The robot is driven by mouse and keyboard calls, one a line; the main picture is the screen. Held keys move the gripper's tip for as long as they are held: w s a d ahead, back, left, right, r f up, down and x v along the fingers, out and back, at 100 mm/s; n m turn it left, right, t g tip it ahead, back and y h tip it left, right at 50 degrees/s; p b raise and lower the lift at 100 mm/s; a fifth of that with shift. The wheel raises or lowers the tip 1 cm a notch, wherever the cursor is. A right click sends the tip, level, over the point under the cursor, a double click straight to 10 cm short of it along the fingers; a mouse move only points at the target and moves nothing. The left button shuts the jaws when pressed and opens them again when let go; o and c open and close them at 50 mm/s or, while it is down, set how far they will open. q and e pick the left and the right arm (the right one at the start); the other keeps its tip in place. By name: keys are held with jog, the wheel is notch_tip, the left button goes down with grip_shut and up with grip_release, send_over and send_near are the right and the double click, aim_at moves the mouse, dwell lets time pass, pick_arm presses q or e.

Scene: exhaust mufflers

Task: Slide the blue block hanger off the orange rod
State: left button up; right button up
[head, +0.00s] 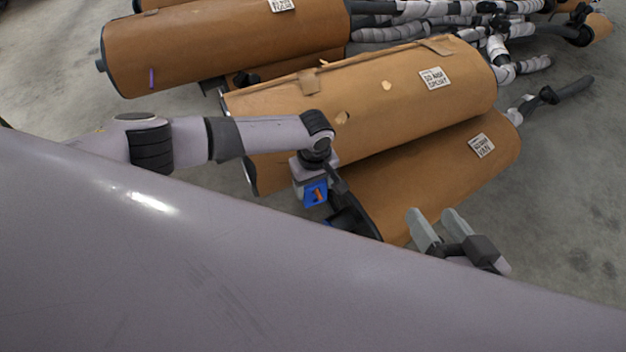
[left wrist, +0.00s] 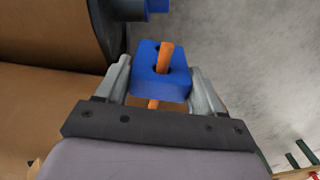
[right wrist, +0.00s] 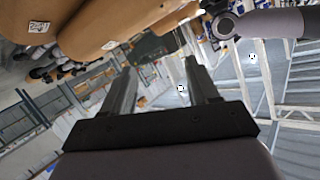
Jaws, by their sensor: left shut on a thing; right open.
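The blue block hanger (left wrist: 145,83) sits between the two fingers of my left gripper (left wrist: 160,78), which is shut on it. The orange rod (left wrist: 166,53) passes through the block; its bent end stands out above and a short piece shows below. In the head view the blue block (head: 309,196) and the orange rod (head: 319,195) show small at my left gripper (head: 316,190), beside the mufflers. The rest of the rod is hidden. My right gripper (head: 432,212) is open and empty, low at the right; its spread fingers also show in the right wrist view (right wrist: 160,66).
Brown wrapped mufflers (head: 370,105) lie stacked behind and beside my left gripper, with another muffler (head: 230,45) at the back left. A dark pipe end with a blue piece (left wrist: 157,6) is close above the block. Grey floor (head: 575,170) is clear at the right.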

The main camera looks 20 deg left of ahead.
aim_at(319, 196)
pick_arm(q)
jog(key=shift+s+d+r+p, duration=0.1)
jog(key=shift+s+d+p, duration=0.65)
jog(key=shift+s+p, duration=0.1)
jog(key=shift+s+d+p, duration=0.3)
jog(key=shift+p, duration=0.1)
jog(key=s+d+p, duration=0.3)
jog(key=s, duration=0.1)
jog(key=shift+d, duration=0.3)
pick_arm(e)
jog(key=d, duration=0.1)
jog(key=d+r+h, duration=0.1)
jog(key=d+h, duration=0.1)
jog(key=shift+s+d+r, duration=0.25)
jog(key=shift+s+r, duration=0.1)
jog(key=shift+s, duration=0.05)
jog(key=shift+f, duration=0.1)
